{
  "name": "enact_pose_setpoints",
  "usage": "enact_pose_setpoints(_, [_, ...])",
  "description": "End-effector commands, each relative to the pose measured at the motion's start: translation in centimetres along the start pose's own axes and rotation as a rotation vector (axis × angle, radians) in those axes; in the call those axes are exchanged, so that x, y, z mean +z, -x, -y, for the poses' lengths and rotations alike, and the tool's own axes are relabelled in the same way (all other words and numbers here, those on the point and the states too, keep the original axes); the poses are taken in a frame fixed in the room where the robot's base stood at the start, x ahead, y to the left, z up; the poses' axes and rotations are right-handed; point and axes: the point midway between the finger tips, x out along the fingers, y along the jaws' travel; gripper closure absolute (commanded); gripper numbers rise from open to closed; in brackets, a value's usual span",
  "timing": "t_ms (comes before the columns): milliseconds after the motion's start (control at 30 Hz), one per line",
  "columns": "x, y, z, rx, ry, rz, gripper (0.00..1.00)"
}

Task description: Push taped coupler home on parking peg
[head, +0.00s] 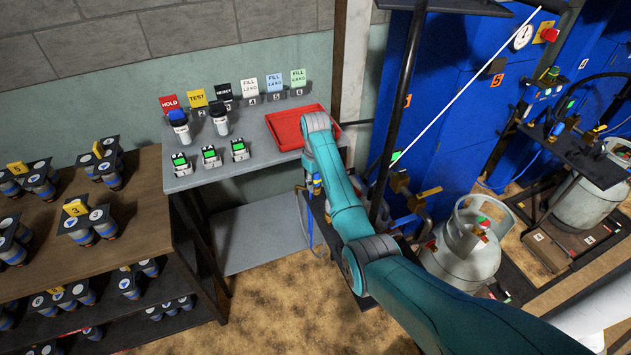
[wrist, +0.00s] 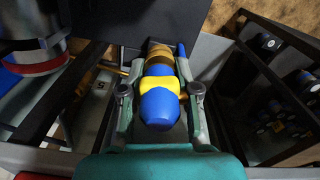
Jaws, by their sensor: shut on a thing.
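The coupler (wrist: 158,109) is blue with a yellow tape band (wrist: 160,86) around its middle, in the centre of the wrist view. My gripper (wrist: 160,92) has one finger on each side of it and is shut on it. A brass piece (wrist: 160,54) lies in line with the coupler's far end. I cannot tell whether this is the parking peg, or how far the coupler is seated on it. In the head view my teal arm hides most of the gripper. Small blue and yellow parts (head: 316,186) show beside the arm, too small to identify surely.
A red tray (head: 290,128) lies on the grey bench (head: 262,150) behind my arm. A grey gas cylinder (head: 460,248) stands on the right, near blue cabinets (head: 450,110). A wooden shelf unit (head: 140,215) with several blue-banded parts is on the left.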

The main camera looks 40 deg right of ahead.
Motion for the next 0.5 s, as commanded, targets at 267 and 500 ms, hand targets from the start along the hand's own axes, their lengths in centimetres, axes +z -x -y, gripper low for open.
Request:
enact_pose_setpoints(267, [0.02,-0.36,0.01,0.000,0.000,0.001,0.44])
enact_pose_setpoints(500, [0.02,-0.34,0.01,0.000,0.000,0.001,0.40])
